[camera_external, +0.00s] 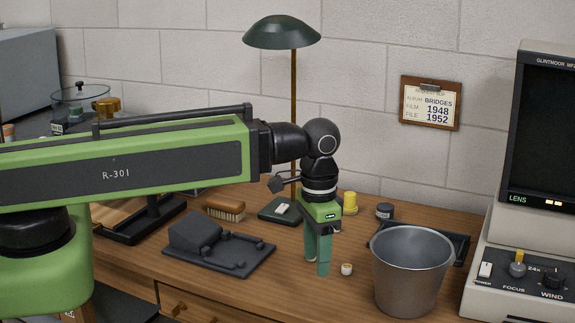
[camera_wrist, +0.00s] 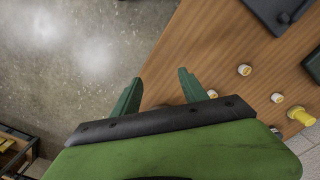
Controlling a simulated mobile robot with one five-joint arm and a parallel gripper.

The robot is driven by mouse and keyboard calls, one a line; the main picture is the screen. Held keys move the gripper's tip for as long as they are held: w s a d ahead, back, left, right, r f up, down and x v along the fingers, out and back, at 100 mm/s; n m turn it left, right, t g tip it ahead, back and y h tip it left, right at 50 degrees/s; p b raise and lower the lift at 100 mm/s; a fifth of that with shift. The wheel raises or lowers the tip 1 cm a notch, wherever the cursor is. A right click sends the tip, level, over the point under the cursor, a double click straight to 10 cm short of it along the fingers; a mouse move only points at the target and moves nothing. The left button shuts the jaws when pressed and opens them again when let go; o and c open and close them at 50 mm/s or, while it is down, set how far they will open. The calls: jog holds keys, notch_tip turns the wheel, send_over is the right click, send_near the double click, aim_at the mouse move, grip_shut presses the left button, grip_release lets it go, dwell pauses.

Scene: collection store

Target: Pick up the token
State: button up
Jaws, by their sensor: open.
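A small round cream piece with a yellowish side, which looks like the token (camera_external: 346,269), lies on the wooden desk just right of my gripper's fingertips. My gripper (camera_external: 317,266) points down over the desk, its green fingers apart and empty. In the wrist view my gripper (camera_wrist: 160,77) is open near the desk's edge. That view shows several similar small pale round pieces to the right of the fingers: one close by the right finger (camera_wrist: 212,94), one farther up (camera_wrist: 244,70) and one farther right (camera_wrist: 277,97). I cannot tell which of these is the token.
A metal bucket (camera_external: 411,271) stands close to the right of the piece. A dark grey moulded block (camera_external: 217,249), a brush (camera_external: 225,209) and a green lamp (camera_external: 283,33) are to the left and behind. A yellow knobbed piece (camera_external: 350,203) stands behind. A film reader (camera_external: 530,265) fills the right.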

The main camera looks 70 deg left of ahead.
jog(key=shift+c, duration=0.3)
jog(key=w+a+r+n+y+p, duration=0.1)
jog(key=w+a+r+n+p, duration=0.25)
jog(key=a+n, duration=0.6)
jog(key=w+a+r+n+y+p, duration=0.15)
jog(key=w+a+n, duration=0.25)
jog(key=a+n, duration=0.55)
jog(key=shift+n+h, duration=0.35)
jog(key=shift+n, duration=0.15)
notch_tip(320, 180, down, 11)
jog(key=b, duration=1.1)
jog(key=shift+s, duration=0.15)
jog(key=f+b, duration=0.2)
jog(key=b, duration=0.1)
jog(key=a+f+b, duration=0.1)
jog(key=f+b, duration=0.1)
jog(key=f, duration=0.1)
jog(key=shift+s+a+f+b, duration=0.1)
jog(key=shift+f+b, duration=0.2)
jog(key=shift+b, duration=0.1)
jog(key=shift+r, duration=0.2)
